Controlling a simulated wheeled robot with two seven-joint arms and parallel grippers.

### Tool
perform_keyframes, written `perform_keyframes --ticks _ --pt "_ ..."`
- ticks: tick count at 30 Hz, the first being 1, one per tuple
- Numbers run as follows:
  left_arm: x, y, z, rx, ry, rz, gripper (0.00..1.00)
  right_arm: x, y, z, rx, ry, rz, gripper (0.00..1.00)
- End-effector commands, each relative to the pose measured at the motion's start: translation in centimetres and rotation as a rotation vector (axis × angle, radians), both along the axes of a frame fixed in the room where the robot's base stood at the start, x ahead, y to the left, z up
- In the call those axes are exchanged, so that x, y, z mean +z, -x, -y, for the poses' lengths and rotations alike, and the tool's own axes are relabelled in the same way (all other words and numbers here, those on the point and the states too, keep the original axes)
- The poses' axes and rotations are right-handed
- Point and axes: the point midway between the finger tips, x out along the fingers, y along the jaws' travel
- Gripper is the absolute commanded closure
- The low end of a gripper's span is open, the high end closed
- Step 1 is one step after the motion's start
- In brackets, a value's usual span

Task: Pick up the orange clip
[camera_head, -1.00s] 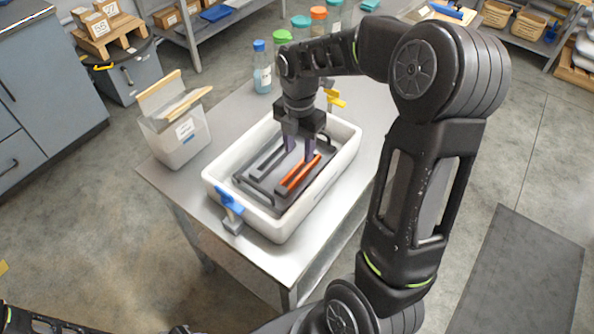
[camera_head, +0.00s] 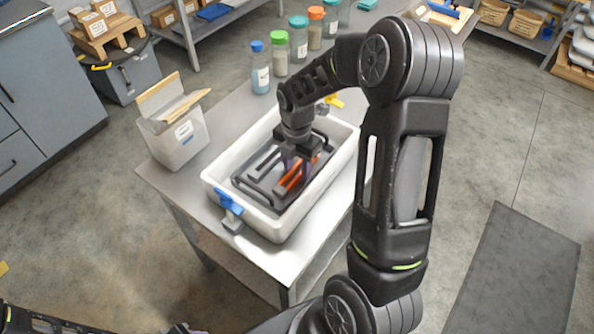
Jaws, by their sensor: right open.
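The orange clip (camera_head: 293,178) is a long, narrow bar lying on the dark frame (camera_head: 247,188) inside a white tray (camera_head: 225,160) on the metal table. My right gripper (camera_head: 294,172) is down in the tray with its open fingers at the clip. The gripper and wrist hide part of the clip's far end, and I cannot tell whether the fingers touch it. Of my left arm only a piece shows at the lower left corner; its gripper is out of view.
A blue clamp (camera_head: 229,202) sits on the tray's near left rim, and a yellow one (camera_head: 334,101) at the far side. A clear bin (camera_head: 178,140) stands left of the tray. Several capped bottles (camera_head: 279,53) line the table's back. The table's front right is clear.

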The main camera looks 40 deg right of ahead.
Motion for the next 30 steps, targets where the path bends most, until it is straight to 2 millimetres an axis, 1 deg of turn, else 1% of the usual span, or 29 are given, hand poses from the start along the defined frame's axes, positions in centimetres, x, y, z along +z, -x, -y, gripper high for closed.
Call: perform_keyframes --ticks 3,19,30 --pt "0.03 0.01 -0.01 0.000 0.000 0.000 0.65 -0.39 0.03 0.01 0.000 0.000 -0.001 0.59" --pt "0.01 0.02 0.00 0.000 0.000 0.000 0.65 -0.34 0.00 0.03 -0.001 0.000 0.000 0.59" --pt "0.01 0.02 0.00 0.000 0.000 0.000 0.65 -0.33 0.00 0.03 -0.001 0.000 0.000 0.89"
